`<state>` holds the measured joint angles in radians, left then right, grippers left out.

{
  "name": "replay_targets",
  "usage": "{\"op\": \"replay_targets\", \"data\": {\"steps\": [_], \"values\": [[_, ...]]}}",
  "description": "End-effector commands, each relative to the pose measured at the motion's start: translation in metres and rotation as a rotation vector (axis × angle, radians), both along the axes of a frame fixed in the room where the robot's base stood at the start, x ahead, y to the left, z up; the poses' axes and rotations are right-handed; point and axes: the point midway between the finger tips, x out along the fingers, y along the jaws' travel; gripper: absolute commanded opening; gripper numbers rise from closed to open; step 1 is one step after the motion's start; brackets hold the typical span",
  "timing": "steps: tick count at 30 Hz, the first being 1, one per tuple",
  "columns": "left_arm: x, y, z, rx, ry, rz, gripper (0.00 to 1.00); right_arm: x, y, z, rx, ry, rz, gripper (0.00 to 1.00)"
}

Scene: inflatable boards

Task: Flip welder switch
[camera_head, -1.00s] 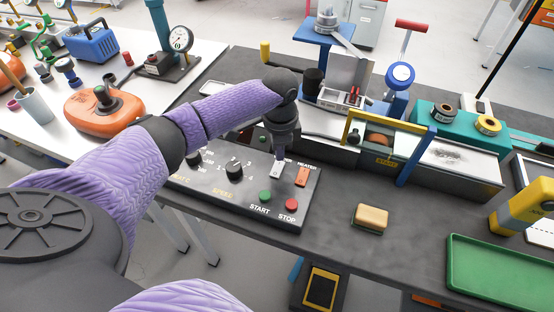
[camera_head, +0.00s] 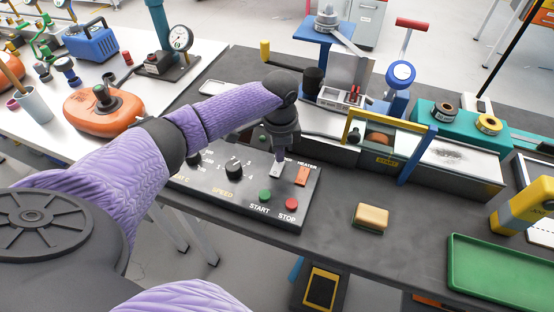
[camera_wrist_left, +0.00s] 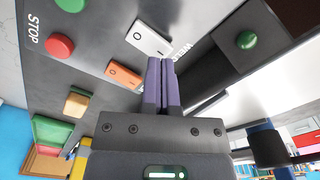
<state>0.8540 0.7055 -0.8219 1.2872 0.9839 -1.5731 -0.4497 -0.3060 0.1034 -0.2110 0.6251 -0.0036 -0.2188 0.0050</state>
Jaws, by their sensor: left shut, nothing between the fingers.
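The welder switch is a white rocker (camera_wrist_left: 149,38) marked with O and I, beside the partly covered word WELD in the left wrist view. In the head view the white rocker (camera_head: 276,171) sits on the dark control panel (camera_head: 235,205), just below my left gripper's tip. My left gripper (camera_wrist_left: 161,62) is shut and empty, its purple fingertips close to the rocker's lower right end in the wrist view. I cannot tell whether they touch it. In the head view the left gripper (camera_head: 280,158) points down at the switch. My right gripper is not in view.
An orange heater switch (camera_head: 302,175) is right beside the white one. A green START button (camera_head: 265,195) and a red STOP button (camera_head: 291,203) lie nearer the panel's front edge. A black knob (camera_head: 234,168) is to the left. A sponge-like block (camera_head: 371,216) lies on the bench.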

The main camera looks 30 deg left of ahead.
Motion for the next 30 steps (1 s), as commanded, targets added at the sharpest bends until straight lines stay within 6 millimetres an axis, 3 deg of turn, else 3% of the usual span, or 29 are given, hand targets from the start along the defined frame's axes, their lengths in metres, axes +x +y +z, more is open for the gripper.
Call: {"op": "replay_targets", "data": {"steps": [30], "values": [[0.000, 0.000, -0.016, -0.001, 0.001, 0.000, 0.00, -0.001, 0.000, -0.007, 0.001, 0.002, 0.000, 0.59]]}}
